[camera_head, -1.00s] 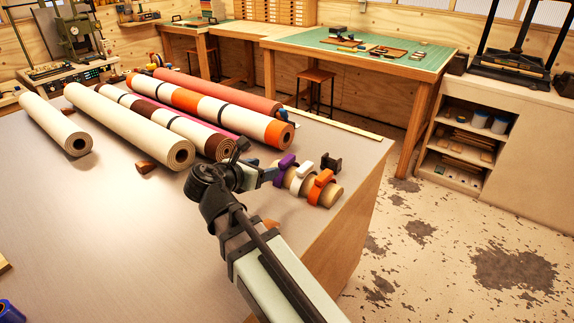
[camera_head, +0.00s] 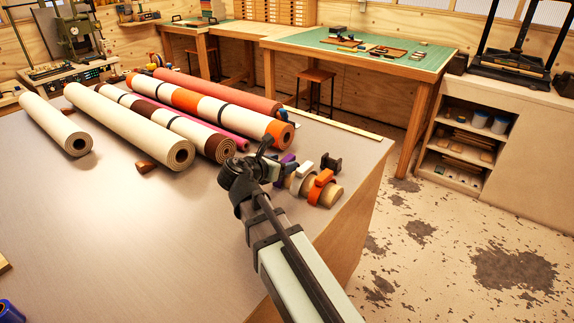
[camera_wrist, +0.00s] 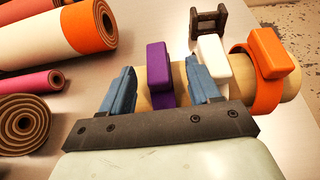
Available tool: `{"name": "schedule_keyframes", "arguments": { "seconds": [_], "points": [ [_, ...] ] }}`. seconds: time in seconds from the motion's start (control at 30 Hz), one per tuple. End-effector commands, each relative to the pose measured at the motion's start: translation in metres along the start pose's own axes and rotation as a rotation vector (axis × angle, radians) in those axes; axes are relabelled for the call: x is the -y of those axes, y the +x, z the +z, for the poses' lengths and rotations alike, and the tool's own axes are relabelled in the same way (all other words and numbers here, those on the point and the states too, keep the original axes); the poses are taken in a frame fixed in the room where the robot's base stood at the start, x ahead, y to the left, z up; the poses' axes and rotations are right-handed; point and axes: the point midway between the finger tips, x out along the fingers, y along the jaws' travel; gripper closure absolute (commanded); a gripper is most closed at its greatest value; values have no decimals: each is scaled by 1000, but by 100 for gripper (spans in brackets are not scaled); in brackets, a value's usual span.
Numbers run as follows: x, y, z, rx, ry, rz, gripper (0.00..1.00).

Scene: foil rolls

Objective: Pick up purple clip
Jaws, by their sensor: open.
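The purple clip (camera_wrist: 160,72) sits on a light wooden rod (camera_wrist: 222,77), at its left end among the clips in the wrist view. My gripper (camera_wrist: 161,82) is open, with one blue finger on each side of the purple clip. Whether the fingers touch it I cannot tell. In the head view the purple clip (camera_head: 287,160) is partly hidden behind my gripper (camera_head: 275,172). A white clip (camera_wrist: 211,58) and an orange clip (camera_wrist: 265,70) sit farther right on the same rod.
Several rolls, including an orange-and-cream roll (camera_head: 215,108), lie left of and behind the clips. A dark bracket (camera_wrist: 208,24) stands behind the white clip. The table's right edge (camera_head: 375,175) is close by. The table's front left is mostly clear.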

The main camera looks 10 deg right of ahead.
Motion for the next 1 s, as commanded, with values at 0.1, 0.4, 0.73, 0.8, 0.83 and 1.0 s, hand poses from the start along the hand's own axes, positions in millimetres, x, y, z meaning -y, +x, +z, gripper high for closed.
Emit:
{"name": "schedule_keyframes", "arguments": {
  "seconds": [0.1, 0.4, 0.73, 0.8, 0.83, 1.0],
  "points": [
    [-3, 17, 1, -1, -1, -2, 38],
    [-2, 38, 1, 0, 0, 0, 38],
    [-2, 38, 1, 0, 0, 1, 58],
    [-2, 38, 1, 0, 0, 1, 65],
    [-2, 38, 1, 0, 0, 1, 68],
    [-2, 38, 1, 0, 0, 1, 84]
  ]
}}
